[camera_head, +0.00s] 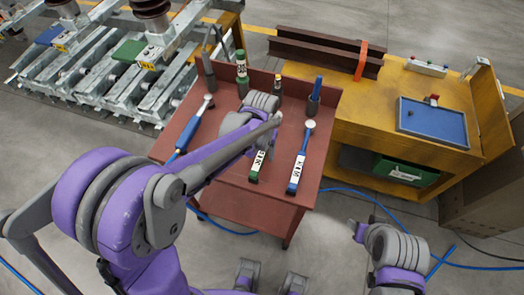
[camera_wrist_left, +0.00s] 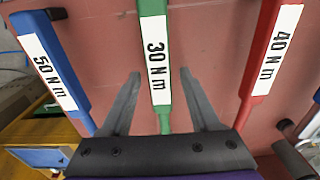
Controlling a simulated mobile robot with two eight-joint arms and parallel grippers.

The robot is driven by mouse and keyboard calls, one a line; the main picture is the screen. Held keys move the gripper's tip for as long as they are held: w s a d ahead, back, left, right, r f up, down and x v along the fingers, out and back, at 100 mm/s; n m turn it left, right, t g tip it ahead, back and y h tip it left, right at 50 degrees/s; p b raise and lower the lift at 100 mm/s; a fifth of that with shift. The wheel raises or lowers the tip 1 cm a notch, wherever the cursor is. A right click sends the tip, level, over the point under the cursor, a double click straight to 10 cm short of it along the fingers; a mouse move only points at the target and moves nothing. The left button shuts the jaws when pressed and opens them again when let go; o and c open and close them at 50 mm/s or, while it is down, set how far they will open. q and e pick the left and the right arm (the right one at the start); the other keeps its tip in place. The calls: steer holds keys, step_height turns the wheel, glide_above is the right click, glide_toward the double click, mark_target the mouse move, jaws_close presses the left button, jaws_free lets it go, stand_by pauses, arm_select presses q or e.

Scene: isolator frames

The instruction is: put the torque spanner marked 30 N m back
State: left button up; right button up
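The torque spanner marked 30 N m (camera_wrist_left: 157,60) has a green handle with a white label. In the head view its handle end (camera_head: 257,166) lies on the red-brown table (camera_head: 228,196); my left arm hides part of it. My left gripper (camera_wrist_left: 160,76) is open, one finger on each side of the green spanner, with gaps showing. A blue spanner marked 50 N m (camera_wrist_left: 48,62) and a red one marked 40 N m (camera_wrist_left: 276,52) flank it; the blue one also shows in the head view (camera_head: 297,172). My right gripper (camera_head: 357,231) is at the lower right, away from the table; its opening is unclear.
Another blue-handled spanner (camera_head: 187,135) lies at the table's left. A yellow bench (camera_head: 352,113) with a blue tray (camera_head: 432,121) adjoins on the right. A blue hose (camera_head: 345,190) crosses the floor.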

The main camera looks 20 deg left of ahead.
arm_select(q)
steer(key=shift+r, duration=0.3)
step_height(320, 180, up, 11)
steer(key=p, duration=0.1)
steer(key=s+a+f+t, duration=0.2)
steer(key=s, duration=0.6)
steer(key=s+a+f+t, duration=0.1)
steer(key=s+a+t, duration=0.1)
steer(key=s, duration=0.6)
steer(key=shift+s+a+f+t, duration=0.3)
steer(key=shift+f+t, duration=0.1)
